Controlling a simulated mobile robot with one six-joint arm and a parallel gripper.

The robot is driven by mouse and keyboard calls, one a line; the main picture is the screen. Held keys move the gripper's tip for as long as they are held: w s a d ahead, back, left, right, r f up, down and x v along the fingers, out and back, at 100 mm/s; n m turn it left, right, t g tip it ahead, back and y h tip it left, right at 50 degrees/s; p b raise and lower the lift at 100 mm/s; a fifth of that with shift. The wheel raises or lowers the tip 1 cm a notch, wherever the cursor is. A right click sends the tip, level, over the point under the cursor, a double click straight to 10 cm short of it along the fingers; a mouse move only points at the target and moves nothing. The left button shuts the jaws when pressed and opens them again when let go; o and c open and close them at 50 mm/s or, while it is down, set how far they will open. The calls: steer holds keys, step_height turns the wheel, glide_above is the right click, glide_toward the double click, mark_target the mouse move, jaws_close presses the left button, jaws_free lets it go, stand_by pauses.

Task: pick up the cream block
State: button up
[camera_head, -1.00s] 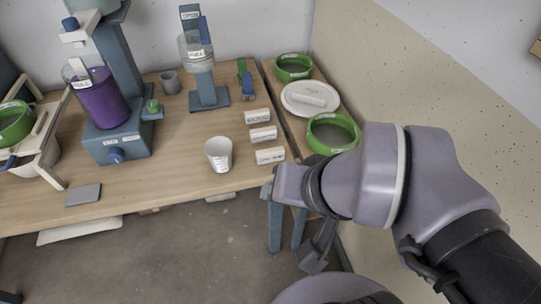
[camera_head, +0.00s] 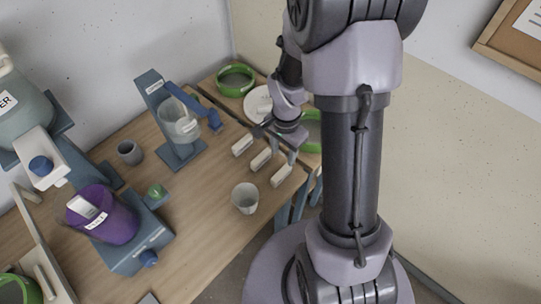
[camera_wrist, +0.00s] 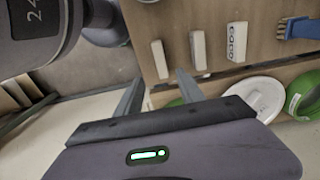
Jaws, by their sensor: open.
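Three small cream-white blocks stand in a row on the wooden table: a far block (camera_head: 243,144), a middle block (camera_head: 261,159) and a near block (camera_head: 281,175). In the wrist view they are a left block (camera_wrist: 160,59), a middle block (camera_wrist: 198,50) and a right block (camera_wrist: 237,41) with dark lettering. Another pale block (camera_wrist: 258,101) lies on the white plate (camera_wrist: 272,88). I cannot tell which one is the task's cream block. My gripper (camera_head: 275,143) is open and empty above the row; in the wrist view its fingers (camera_wrist: 159,88) point toward the left and middle blocks.
A purple bucket (camera_head: 103,215) stands at left. A wall is close at right.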

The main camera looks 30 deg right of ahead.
mark_target(281, 172)
step_height(281, 172, down, 13)
steer(key=b, duration=0.4)
steer(key=shift+r+b, duration=0.15)
steer(key=shift+b, duration=0.15)
steer(key=shift+r, duration=0.1)
jaws_close()
